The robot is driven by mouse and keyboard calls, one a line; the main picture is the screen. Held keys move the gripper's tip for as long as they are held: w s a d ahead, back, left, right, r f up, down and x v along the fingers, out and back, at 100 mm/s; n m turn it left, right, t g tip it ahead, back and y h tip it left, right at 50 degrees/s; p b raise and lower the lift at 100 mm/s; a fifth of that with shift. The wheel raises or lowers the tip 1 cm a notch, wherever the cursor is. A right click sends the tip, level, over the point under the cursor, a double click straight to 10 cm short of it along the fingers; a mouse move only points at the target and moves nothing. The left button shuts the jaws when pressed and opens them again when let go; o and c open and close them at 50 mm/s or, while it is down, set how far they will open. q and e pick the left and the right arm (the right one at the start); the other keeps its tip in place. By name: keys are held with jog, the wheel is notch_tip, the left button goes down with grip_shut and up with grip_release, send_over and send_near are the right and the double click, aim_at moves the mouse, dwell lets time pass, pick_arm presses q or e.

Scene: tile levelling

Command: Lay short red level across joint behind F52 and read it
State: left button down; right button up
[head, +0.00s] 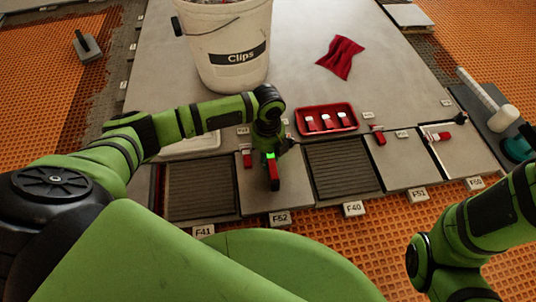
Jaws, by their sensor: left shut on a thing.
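My left gripper (268,150) is at the middle, over the grey tile behind the F52 label (280,218). It is shut on a short red level (273,176), which hangs below it and points toward the front of the tile (253,201). I cannot tell whether the level touches the tile. The joint at the back of this tile is largely hidden by the gripper, and the level's vial cannot be read. My right arm comes in at the lower right; its gripper is out of view.
A red tray (301,131) with red-and-white pieces lies just right of the left gripper. A white Clips bucket (222,72) stands behind. Red clips (247,160) stick up at joints. Dark ribbed beds (203,190) flank the F52 tile. A red cloth (341,56) lies farther back.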

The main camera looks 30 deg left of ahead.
pick_arm(q)
jog(key=c, duration=0.8)
grip_release()
jog(key=shift+f, duration=0.1)
jog(key=shift+c, duration=0.2)
